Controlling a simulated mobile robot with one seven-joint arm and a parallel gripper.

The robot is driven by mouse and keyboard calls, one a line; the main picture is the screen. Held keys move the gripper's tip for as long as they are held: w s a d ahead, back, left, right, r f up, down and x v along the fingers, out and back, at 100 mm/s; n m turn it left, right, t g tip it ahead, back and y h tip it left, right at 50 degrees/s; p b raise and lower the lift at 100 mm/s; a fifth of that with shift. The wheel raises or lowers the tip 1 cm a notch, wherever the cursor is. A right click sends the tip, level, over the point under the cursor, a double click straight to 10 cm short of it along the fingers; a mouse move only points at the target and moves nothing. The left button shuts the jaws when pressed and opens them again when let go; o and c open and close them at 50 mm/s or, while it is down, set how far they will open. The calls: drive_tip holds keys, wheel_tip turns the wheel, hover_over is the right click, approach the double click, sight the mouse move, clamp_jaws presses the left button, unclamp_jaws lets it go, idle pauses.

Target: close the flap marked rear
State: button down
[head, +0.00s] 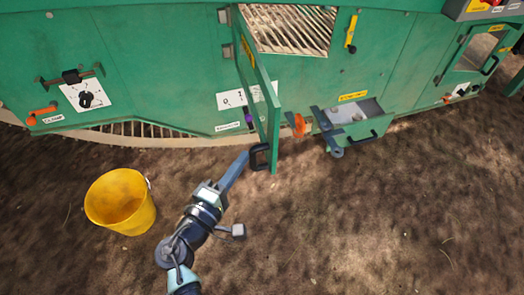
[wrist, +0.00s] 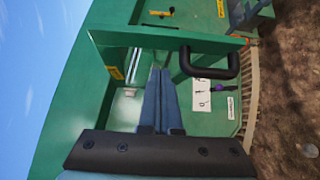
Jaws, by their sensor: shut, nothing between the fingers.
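A green flap (head: 262,95) stands swung open from the green machine, seen nearly edge-on in the head view. It has a black handle (head: 259,157) near its free end. The yellow label on it is too small to read, so I cannot confirm "rear". In the wrist view the flap (wrist: 130,36) crosses the top, with its handle (wrist: 210,66) right of my fingers. My gripper (head: 240,160) is shut and empty, on the handle side of the flap. In the wrist view its fingertips (wrist: 158,72) are left of the handle; whether they touch the flap is unclear.
An open drawer (head: 365,125) with an orange knob (head: 299,124) beside it juts out right of the flap. Another framed opening (head: 478,48) is at the far right. A yellow bucket (head: 121,200) stands on the ground at left. The ground (head: 400,220) at lower right is clear.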

sight(271, 140)
drive_tip(key=shift+w+d, duration=0.45)
drive_tip(key=shift+d, duration=0.4)
drive_tip(key=shift+w+d, duration=0.5)
drive_tip(key=shift+d, duration=0.35)
drive_tip(key=shift+w+d, duration=0.45)
drive_tip(key=shift+d, duration=0.4)
drive_tip(key=shift+d, duration=0.1)
